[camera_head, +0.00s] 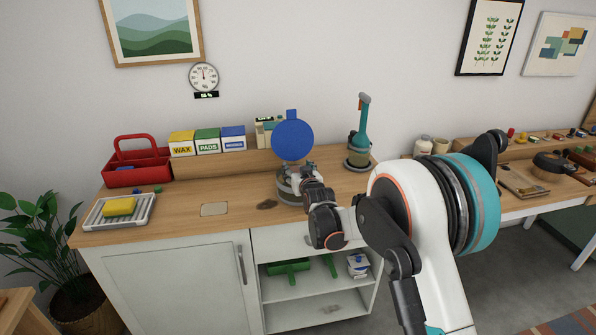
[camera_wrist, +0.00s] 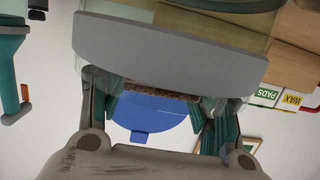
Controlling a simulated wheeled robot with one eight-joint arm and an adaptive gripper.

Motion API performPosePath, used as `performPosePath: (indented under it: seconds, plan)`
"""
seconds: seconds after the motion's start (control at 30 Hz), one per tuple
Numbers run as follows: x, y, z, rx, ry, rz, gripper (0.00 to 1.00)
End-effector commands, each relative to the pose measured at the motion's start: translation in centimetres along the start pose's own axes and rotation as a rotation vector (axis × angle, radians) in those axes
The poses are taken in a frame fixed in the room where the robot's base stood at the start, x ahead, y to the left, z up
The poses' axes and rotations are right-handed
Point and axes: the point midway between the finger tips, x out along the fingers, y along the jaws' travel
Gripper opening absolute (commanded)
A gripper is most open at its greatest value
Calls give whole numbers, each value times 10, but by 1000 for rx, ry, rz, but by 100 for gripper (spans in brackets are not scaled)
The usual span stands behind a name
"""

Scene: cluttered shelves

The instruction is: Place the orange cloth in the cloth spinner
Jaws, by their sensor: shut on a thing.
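The cloth spinner (camera_head: 289,190) stands on the wooden counter, a squat container with a grey band (camera_wrist: 165,45) and clear walls. Its round blue lid (camera_head: 292,140) is open and upright at the back; the lid also shows in the wrist view (camera_wrist: 150,118). My gripper (camera_head: 305,178) is at the spinner's mouth, in front of the lid. In the wrist view its fingers (camera_wrist: 162,103) are apart, with a brown speckled strip (camera_wrist: 160,90) between them, apparently the orange cloth in shade. No clear orange shows, and the spinner's band hides the fingertips.
A teal bottle-like device (camera_head: 361,135) stands right of the spinner. Boxes (camera_head: 207,141), a red caddy (camera_head: 137,168) and a tray (camera_head: 96,214) with a yellow sponge (camera_head: 119,207) are to the left. The front counter between tray and spinner is mostly clear.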

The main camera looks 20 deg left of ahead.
Motion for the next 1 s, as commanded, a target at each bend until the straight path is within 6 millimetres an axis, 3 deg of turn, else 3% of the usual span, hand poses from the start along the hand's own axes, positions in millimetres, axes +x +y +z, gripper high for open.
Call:
performPosePath:
  seconds: [0.3,0.33,0.4,0.57,0.73,1.0]
  plan:
    - [1,0,10,2,-6,-1,40]
    - [1,0,10,3,-7,-1,62]
    - [1,0,11,3,-8,-1,77]
    - [1,0,10,3,-8,-1,77]
    - [-2,0,-4,3,-8,-1,78]
    - [-61,0,-5,2,-5,0,78]
